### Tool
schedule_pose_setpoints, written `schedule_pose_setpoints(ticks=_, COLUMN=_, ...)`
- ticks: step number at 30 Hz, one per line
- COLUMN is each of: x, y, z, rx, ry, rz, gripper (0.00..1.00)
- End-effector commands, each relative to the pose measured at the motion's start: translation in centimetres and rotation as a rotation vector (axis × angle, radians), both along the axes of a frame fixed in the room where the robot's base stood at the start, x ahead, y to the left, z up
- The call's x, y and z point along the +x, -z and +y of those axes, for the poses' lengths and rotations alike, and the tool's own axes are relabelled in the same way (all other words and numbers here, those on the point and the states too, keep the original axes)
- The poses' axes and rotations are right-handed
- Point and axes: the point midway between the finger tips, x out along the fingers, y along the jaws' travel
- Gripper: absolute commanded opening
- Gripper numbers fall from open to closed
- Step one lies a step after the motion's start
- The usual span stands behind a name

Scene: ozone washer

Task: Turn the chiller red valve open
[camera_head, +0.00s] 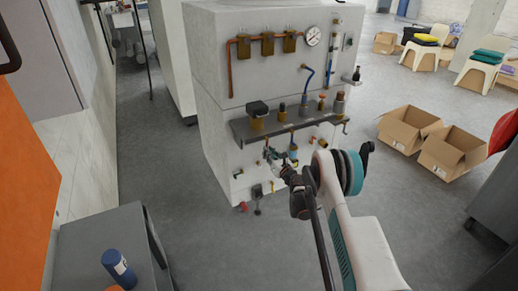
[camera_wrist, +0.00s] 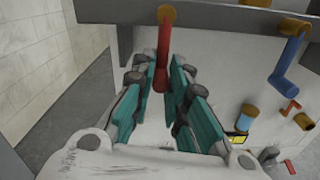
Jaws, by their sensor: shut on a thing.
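The red valve handle (camera_wrist: 164,48) hangs from a brass pivot at the top of the wrist view. It points down, slightly tilted, and its lower end lies between the teal finger pads. My gripper (camera_wrist: 164,75) is shut on this lower end, from the front of the machine. In the head view my gripper (camera_head: 277,164) is at the machine's front, below the grey shelf. The red handle is too small and covered to make out there.
The white machine (camera_head: 218,110) carries a grey shelf (camera_head: 262,136), pipes and a gauge (camera_head: 312,36). A blue handle (camera_wrist: 289,58) and small red-handled valve (camera_wrist: 291,107) lie right of my gripper. Open cardboard boxes (camera_head: 408,130) stand on the floor to the right. A grey table (camera_head: 95,235) is at lower left.

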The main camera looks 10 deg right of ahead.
Motion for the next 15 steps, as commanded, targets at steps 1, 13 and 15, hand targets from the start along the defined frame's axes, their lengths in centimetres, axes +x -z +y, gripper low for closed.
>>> schedule_pose_setpoints(ticks=1, x=0.1, y=-0.1, z=-0.3, rx=0.016, ry=0.007, rz=0.005, gripper=0.0)
schedule_pose_setpoints(ticks=13, x=-0.4, y=-0.3, z=1.2, rx=0.275, ry=0.008, rz=0.088, gripper=0.0)
schedule_pose_setpoints(ticks=15, x=-0.5, y=-0.5, z=1.5, rx=0.338, ry=0.008, rz=0.108, gripper=0.0)
